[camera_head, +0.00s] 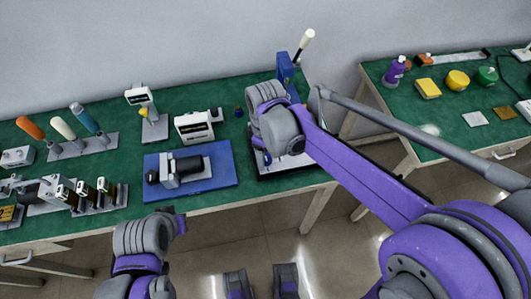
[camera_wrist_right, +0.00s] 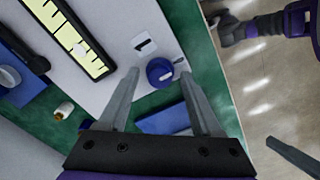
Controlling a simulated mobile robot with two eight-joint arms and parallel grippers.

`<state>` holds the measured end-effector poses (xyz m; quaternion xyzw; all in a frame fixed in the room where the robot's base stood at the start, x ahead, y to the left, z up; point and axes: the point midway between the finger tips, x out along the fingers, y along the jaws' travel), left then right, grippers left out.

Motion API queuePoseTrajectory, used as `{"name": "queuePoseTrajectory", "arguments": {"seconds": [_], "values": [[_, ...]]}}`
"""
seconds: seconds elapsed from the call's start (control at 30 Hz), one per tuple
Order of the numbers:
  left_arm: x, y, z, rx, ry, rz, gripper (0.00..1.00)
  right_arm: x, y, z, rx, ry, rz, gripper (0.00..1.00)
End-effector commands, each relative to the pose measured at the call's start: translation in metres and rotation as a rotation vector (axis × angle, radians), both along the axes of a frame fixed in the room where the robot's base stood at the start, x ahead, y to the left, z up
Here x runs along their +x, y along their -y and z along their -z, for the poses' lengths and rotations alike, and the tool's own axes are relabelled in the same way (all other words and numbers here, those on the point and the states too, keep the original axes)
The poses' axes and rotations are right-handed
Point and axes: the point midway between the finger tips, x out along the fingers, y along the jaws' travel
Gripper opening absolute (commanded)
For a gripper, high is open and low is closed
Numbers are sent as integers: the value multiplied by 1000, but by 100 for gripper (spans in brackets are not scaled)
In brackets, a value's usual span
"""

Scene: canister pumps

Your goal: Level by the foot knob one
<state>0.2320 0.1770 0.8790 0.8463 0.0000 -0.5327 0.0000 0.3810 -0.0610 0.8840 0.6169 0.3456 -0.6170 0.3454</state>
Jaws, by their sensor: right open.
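The blue foot knob (camera_wrist_right: 159,72) shows in the right wrist view at the corner of a pale plate, beside a label (camera_wrist_right: 144,44) reading "1". My right gripper (camera_wrist_right: 160,75) is open; its fingertips appear on either side of the knob, with visible gaps. I cannot tell whether they are down at its height. A yellow level vial (camera_wrist_right: 68,36) in a black frame lies on the plate. In the head view my right wrist (camera_head: 280,130) covers most of this device. My left gripper (camera_head: 178,222) is in front of the bench; its fingers are unclear.
A blue base with a dark motor (camera_head: 187,165) stands left of the device on the green bench. A blue upright (camera_head: 285,70) with a white-tipped lever rises behind my right wrist. In the right wrist view, a small brass-coloured fitting (camera_wrist_right: 64,110) lies beside the plate.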

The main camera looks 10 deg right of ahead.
Motion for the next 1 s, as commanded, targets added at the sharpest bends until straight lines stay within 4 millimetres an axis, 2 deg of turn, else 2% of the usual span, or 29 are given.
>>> {"name": "queuePoseTrajectory", "arguments": {"seconds": [0.27,0.63,1.0], "values": [[0,0,0,0,0,0,0,0,0,2,0,0,0,66],[0,0,0,0,0,0,0,0,0,2,0,0,0,1],[0,0,0,0,0,0,0,0,0,1,0,0,24,0]]}}
